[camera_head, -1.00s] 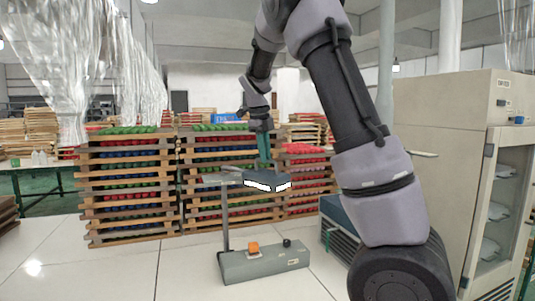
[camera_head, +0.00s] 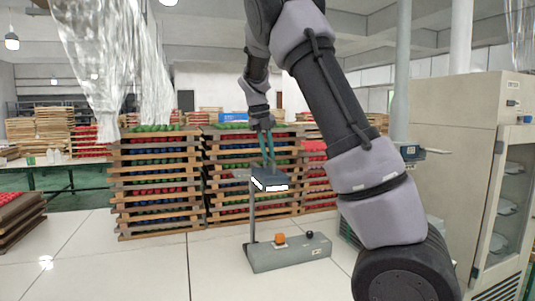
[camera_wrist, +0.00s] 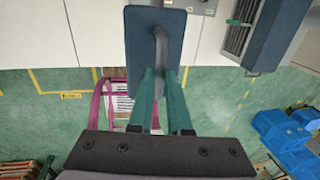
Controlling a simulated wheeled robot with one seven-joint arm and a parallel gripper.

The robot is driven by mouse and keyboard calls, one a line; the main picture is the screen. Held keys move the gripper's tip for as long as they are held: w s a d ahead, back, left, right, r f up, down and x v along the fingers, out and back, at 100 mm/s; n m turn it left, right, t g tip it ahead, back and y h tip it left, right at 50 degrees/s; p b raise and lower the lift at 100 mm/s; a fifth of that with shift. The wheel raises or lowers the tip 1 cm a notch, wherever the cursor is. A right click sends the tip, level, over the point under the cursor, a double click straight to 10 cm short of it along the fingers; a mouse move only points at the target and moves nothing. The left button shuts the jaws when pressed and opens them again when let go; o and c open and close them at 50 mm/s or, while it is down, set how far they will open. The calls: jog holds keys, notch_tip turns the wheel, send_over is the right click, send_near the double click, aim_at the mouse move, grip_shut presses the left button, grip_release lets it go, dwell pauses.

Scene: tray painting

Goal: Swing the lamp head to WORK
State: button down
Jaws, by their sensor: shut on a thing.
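The lamp stands on a pale tiled surface. Its grey-green base (camera_head: 290,254) carries an orange button (camera_head: 280,239) and a dark knob (camera_head: 309,235). A thin post (camera_head: 252,215) rises from the base's left end. The dark blue-grey lamp head (camera_head: 272,180) with white lit edges sits at the top of the post. My gripper (camera_head: 270,167) reaches down to it from above, with teal fingers. In the wrist view, the fingers (camera_wrist: 163,75) are shut on the grey curved handle (camera_wrist: 161,45) on the lamp head (camera_wrist: 139,50). No WORK mark is readable.
Slatted wooden racks (camera_head: 155,185) with coloured items stand behind the lamp. A pale cabinet (camera_head: 460,160) with a glass door stands at the right. A dark blue-topped unit (camera_wrist: 275,35) is right of the lamp in the wrist view. Tiled surface left of the base is clear.

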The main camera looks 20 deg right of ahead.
jog(key=shift+a, duration=0.25)
jog(key=c, duration=0.9)
grip_release()
jog(key=shift+a, duration=0.1)
jog(key=shift+o, duration=0.2)
jog(key=shift+r, duration=0.1)
jog(key=shift+r, duration=0.25)
notch_tip(320, 180, up, 10)
jog(key=a, duration=0.2)
